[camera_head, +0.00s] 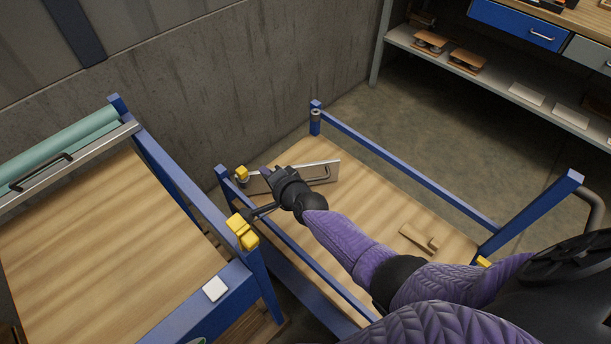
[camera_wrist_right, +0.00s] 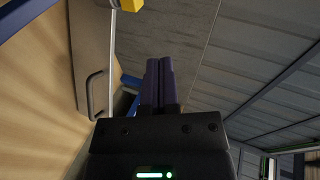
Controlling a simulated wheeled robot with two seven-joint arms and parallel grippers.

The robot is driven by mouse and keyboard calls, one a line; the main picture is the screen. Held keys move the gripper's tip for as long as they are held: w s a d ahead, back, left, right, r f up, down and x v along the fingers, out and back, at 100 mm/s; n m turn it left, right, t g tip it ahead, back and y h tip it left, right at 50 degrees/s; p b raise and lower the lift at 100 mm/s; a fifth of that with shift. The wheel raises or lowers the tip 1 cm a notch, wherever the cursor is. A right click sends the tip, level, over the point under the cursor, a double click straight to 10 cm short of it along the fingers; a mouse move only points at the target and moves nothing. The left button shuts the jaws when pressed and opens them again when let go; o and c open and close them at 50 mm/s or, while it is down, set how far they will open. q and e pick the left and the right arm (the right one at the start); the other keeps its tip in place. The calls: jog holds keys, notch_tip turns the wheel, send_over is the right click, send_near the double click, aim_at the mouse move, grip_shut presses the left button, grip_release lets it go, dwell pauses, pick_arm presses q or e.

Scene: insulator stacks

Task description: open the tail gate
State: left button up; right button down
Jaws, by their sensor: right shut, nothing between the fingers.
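The tail gate (camera_head: 328,172) is a narrow pale metal panel with a handle on the blue-framed cart (camera_head: 408,167). One end is by the yellow block (camera_head: 241,173) near a corner post; the other reaches over the wooden deck, apart from the far post (camera_head: 315,120). In the right wrist view the gate (camera_wrist_right: 91,45) shows with its dark handle (camera_wrist_right: 95,95). My right gripper (camera_head: 266,172) is in front of the gate, near the yellow block, and hides part of the panel. Its fingers (camera_wrist_right: 161,66) are shut and empty, to the right of the handle. My left gripper is out of view.
A concrete wall (camera_head: 230,80) is behind. A small wooden piece (camera_head: 418,238) lies on the deck. Shelving (camera_head: 490,90) stands at the upper right.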

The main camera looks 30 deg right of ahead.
jog(key=w+a+f+n+g+y+b, duration=0.1)
jog(key=w+f+n+g+y+b, duration=0.1)
jog(key=w+n+g+b, duration=0.25)
jog(key=n+g+h+b, duration=0.5)
jog(key=n+h+b, duration=0.1)
jog(key=n+b, duration=0.1)
send_near(306, 171)
jog(key=b+x, duration=0.4)
jog(key=s+b+x, duration=0.1)
jog(key=b+x, duration=0.1)
jog(key=shift+s+a+f+b, duration=0.1)
jog(key=shift+a+f+b, duration=0.05)
jog(key=shift+a+b, duration=0.15)
jog(key=shift+w+f+b, duration=0.35)
jog(key=shift+f+b, duration=0.15)
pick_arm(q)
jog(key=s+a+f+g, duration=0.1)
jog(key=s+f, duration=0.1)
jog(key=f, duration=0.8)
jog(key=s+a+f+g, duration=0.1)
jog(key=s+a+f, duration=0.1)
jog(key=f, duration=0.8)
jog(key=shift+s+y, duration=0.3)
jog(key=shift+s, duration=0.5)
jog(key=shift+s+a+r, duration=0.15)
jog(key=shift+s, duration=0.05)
pick_arm(e)
jog(key=shift+r+m, duration=0.15)
jog(key=shift+m, duration=0.1)
